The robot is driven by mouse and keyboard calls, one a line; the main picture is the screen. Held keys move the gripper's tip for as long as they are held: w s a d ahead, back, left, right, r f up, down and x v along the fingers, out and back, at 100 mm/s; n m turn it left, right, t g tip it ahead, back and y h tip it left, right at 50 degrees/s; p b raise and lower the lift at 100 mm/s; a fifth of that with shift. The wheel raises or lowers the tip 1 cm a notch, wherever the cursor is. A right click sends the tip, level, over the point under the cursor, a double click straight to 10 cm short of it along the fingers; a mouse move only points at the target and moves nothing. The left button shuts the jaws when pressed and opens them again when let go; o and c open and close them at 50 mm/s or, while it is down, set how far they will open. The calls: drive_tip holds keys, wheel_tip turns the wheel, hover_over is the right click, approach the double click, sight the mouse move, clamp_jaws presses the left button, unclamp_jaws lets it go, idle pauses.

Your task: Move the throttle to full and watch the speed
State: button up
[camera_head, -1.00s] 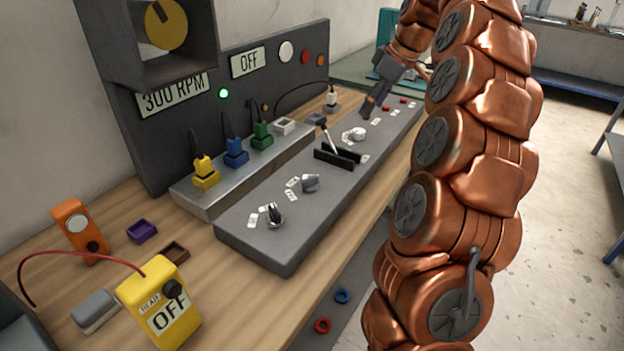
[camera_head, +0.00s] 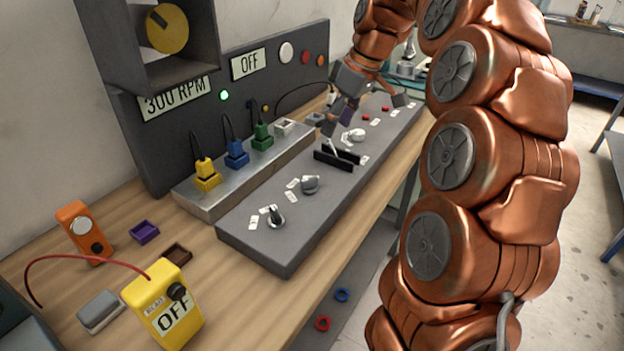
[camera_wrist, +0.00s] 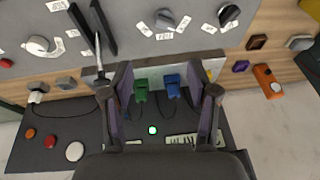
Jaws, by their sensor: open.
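The throttle, taken to be the slotted lever (camera_head: 336,143), leans out between two black rails (camera_head: 334,161) on the grey control panel. In the wrist view its thin metal rod (camera_wrist: 98,45) rises between the rails at upper left. My gripper (camera_head: 362,112) is open above the panel, close to the lever, and hides the handle end in the head view. In the wrist view the open fingers (camera_wrist: 158,92) point across the panel; the rod's end lies at the left fingertip, and I cannot tell whether they touch. The speed plate (camera_head: 174,97) reads 300 RPM.
Knobs (camera_head: 275,217) sit on the panel beside the lever. Yellow, blue and green plugs (camera_head: 236,153) with cables stand on the metal strip behind. An OFF plate (camera_head: 249,63) and a lit green lamp (camera_head: 224,95) are on the upright board. A yellow meter (camera_head: 164,305) stands at front left.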

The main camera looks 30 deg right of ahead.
drive_tip(key=s+a+f+m+g+p, duration=0.1)
drive_tip(key=s+a+f+g+p, duration=0.1)
drive_tip(key=s+a, duration=0.9)
drive_tip(key=shift+s+a+f+m+h+p, duration=0.3)
drive_tip(key=shift+s+a+f+m+h, duration=0.1)
drive_tip(key=shift+s+f, duration=0.25)
drive_tip(key=s+a+f+m+g+h+p, duration=0.1)
drive_tip(key=s+f, duration=0.3)
drive_tip(key=s, duration=0.5)
drive_tip(key=s+a+f+m+g+p, duration=0.1)
drive_tip(key=s+f+m+p, duration=0.1)
drive_tip(key=s, duration=0.8)
drive_tip(key=shift+s+a+f+m+h, duration=0.2)
drive_tip(key=shift+a+f+m+h, duration=0.2)
drive_tip(key=shift+f, duration=0.45)
